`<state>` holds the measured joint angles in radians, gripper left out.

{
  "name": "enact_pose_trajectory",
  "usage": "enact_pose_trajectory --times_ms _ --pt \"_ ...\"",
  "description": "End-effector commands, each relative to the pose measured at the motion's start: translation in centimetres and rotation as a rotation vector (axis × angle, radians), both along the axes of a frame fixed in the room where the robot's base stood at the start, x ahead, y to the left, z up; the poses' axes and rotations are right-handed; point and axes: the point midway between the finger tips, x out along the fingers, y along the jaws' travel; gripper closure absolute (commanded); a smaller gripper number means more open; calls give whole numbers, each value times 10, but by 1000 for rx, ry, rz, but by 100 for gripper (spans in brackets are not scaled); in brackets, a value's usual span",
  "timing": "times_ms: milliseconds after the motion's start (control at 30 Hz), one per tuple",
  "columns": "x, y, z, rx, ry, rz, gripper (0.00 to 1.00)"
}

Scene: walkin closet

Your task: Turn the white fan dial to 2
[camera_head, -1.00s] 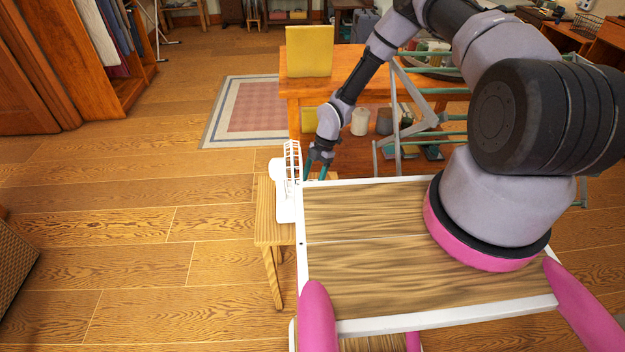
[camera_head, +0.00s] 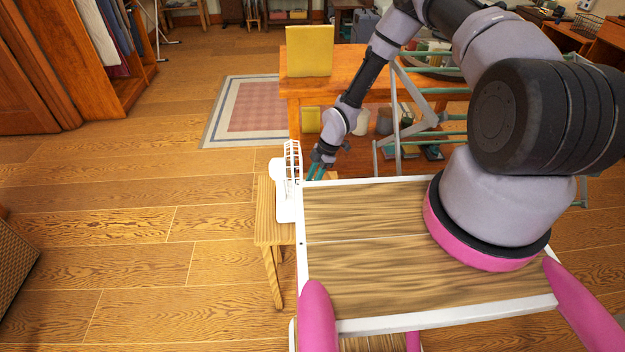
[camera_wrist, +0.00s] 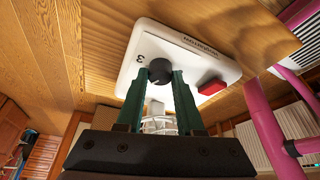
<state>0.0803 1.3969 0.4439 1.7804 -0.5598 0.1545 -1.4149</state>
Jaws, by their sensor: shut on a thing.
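The white fan (camera_head: 283,203) stands on a small wooden stool, and its caged head shows above its base. In the wrist view, its white base (camera_wrist: 180,48) fills the upper middle, seen tilted, with a round dark dial (camera_wrist: 159,66) and a printed "3" beside it. A red button (camera_wrist: 211,87) sits to the right of the dial. My gripper (camera_wrist: 160,75) has its two green fingers closed on the dial, one on each side. It also shows in the head view (camera_head: 315,174), just right of the fan. The dial's pointer mark cannot be made out.
The small wooden stool (camera_head: 264,238) is beside my white-edged deck, to its left. A wooden table (camera_head: 360,90) with a yellow box (camera_head: 309,51) and a metal rack (camera_head: 397,120) stand behind my arm.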

Motion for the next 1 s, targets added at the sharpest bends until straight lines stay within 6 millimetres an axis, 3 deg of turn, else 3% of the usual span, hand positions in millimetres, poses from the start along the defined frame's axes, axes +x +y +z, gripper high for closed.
enact_pose_trajectory --times_ms 200,467,500,533,567,867,1000 --pt "0 0 0 1 0 -94 100" --pt "0 0 0 1 1 -95 100" --pt "0 0 0 1 0 -94 48" --pt "0 0 0 0 1 -94 37" --pt "0 0 0 0 0 -94 33" --pt "0 -1 1 1 1 -93 33" --pt "2 -5 12 2 -2 -93 33"
